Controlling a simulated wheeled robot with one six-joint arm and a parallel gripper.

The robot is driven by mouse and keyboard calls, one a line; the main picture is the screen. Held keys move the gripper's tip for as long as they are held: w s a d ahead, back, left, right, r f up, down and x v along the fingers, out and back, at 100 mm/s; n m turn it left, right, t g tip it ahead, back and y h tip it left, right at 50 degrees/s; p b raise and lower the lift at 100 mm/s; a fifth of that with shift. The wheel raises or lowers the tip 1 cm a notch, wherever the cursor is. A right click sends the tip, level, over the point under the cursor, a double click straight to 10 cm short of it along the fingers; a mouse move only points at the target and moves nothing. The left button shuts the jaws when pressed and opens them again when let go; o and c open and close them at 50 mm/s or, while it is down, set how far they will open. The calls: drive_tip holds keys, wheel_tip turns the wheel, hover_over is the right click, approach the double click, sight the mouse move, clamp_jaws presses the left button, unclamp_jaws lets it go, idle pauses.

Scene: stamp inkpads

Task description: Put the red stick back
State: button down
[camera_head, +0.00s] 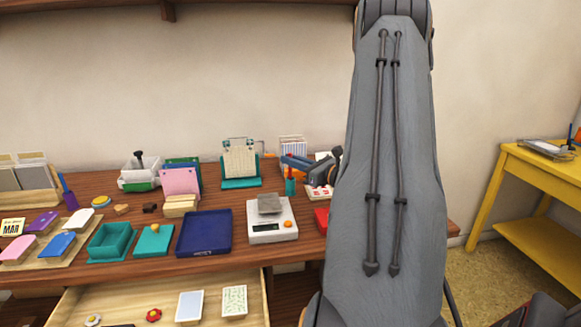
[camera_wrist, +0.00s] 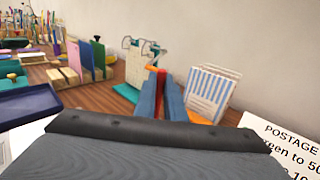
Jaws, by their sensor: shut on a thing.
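My gripper (camera_wrist: 159,88) has blue fingers and is shut on the red stick (camera_wrist: 160,78), which shows as a thin upright strip between the fingertips in the wrist view. Its lower part is hidden by the fingers. In the head view my gripper (camera_head: 290,161) is above the back right of the desk, left of my large grey arm link. A small teal holder (camera_head: 290,187) stands just below it, with some orange-red showing above its rim. I cannot tell whether the stick touches this holder.
A teal stand with a card (camera_head: 240,160) is left of the gripper. A striped card rack (camera_wrist: 210,92) is close on its right in the wrist view. A white scale (camera_head: 272,221) and a navy tray (camera_head: 204,233) are in front. An open drawer (camera_head: 160,295) juts out below.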

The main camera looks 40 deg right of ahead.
sight(290, 170)
drive_tip(key=shift+f, duration=0.95)
drive_tip(key=shift+f, duration=0.2)
drive_tip(key=c, duration=1.8)
unclamp_jaws()
drive_tip(key=shift+c, duration=0.2)
